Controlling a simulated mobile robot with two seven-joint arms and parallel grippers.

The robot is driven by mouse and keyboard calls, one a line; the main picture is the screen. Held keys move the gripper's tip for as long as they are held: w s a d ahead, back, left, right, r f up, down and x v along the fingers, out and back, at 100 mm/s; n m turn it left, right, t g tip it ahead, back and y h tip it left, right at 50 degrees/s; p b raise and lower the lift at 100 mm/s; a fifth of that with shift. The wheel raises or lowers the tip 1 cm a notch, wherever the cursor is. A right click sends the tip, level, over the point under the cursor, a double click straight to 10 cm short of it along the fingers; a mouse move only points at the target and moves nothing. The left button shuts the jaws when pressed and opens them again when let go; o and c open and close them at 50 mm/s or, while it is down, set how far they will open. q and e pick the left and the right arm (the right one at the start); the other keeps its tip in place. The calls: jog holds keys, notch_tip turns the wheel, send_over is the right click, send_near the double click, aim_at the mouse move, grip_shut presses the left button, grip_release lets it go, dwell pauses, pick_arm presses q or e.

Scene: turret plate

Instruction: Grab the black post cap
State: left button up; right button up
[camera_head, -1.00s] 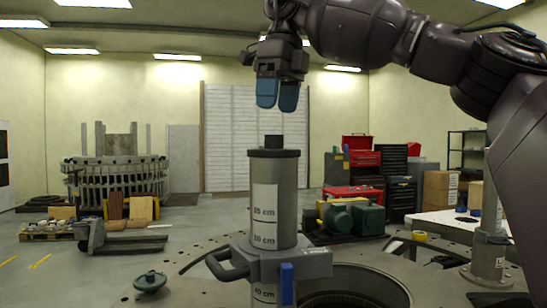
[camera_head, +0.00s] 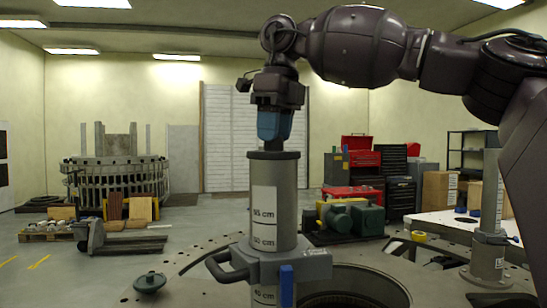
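The black post cap (camera_head: 273,155) sits on top of an upright grey post (camera_head: 287,198) with a white centimetre scale label. Its dark knob (camera_head: 272,145) shows just under the fingertips. My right gripper (camera_head: 273,138) points straight down over it, with blue finger pads at the height of the knob's top. The pads hide the upper part of the knob. One pad overlaps the other from here, so I cannot tell whether they grip it. My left gripper is not in view.
The post stands in a grey clamp (camera_head: 295,263) with a black handle (camera_head: 226,266) and a blue lever (camera_head: 287,285). A round opening lies to its right. A dark knobbed lid (camera_head: 150,282) lies on the plate at left. Another grey post (camera_head: 490,235) stands at right.

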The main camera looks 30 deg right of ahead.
jog(key=c, duration=0.4)
grip_shut()
jog(key=shift+r, duration=0.15)
